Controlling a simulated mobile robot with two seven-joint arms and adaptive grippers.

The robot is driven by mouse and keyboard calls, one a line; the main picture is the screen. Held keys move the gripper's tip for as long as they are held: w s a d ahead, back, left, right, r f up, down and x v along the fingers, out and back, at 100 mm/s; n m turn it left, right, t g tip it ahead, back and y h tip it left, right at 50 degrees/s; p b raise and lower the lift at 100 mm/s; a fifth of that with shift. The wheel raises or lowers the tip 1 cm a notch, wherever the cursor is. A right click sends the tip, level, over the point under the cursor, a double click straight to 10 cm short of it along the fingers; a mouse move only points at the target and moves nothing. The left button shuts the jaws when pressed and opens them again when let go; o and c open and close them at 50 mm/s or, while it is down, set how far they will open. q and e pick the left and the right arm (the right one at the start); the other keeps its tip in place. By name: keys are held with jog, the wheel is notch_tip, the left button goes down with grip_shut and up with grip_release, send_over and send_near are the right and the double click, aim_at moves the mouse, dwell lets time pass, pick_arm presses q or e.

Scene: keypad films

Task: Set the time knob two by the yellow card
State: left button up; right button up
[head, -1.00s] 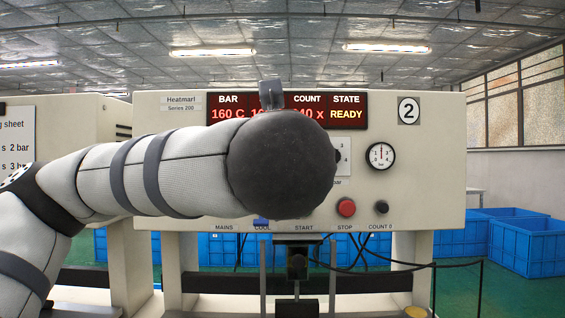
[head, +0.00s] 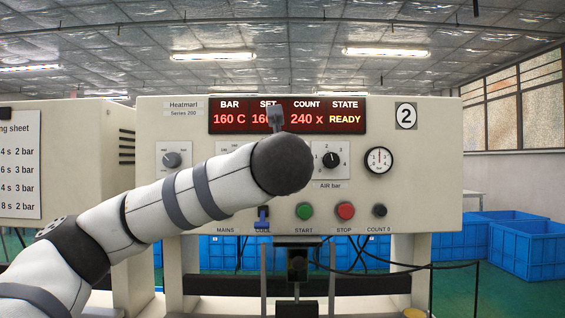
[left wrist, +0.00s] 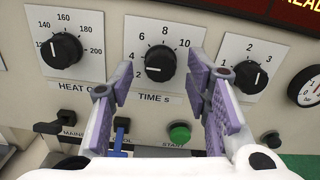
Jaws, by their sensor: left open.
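The black time knob (left wrist: 160,61) shows in the left wrist view on its white dial plate, marked TIME s. Its white pointer mark points to the lower left, below the 4. My left gripper (left wrist: 161,72) is open, its two purple-padded fingers on either side of the knob's lower part in that view. I cannot tell whether they touch it. No yellow card is recognisable. My right gripper is not in view.
Beside the time knob are the heat knob (left wrist: 62,49) and the air knob (left wrist: 251,77). Below are a blue lever (left wrist: 121,133) and the green start button (left wrist: 180,133). The display (head: 287,130) reads 160 C, 240 x, READY. Blue crates (head: 527,248) stand behind.

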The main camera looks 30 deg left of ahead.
pick_arm(q)
grip_shut()
jog(key=shift+m, duration=0.3)
jog(key=shift+s+a+r+m, duration=0.1)
jog(key=shift+m, duration=8.5)
grip_release()
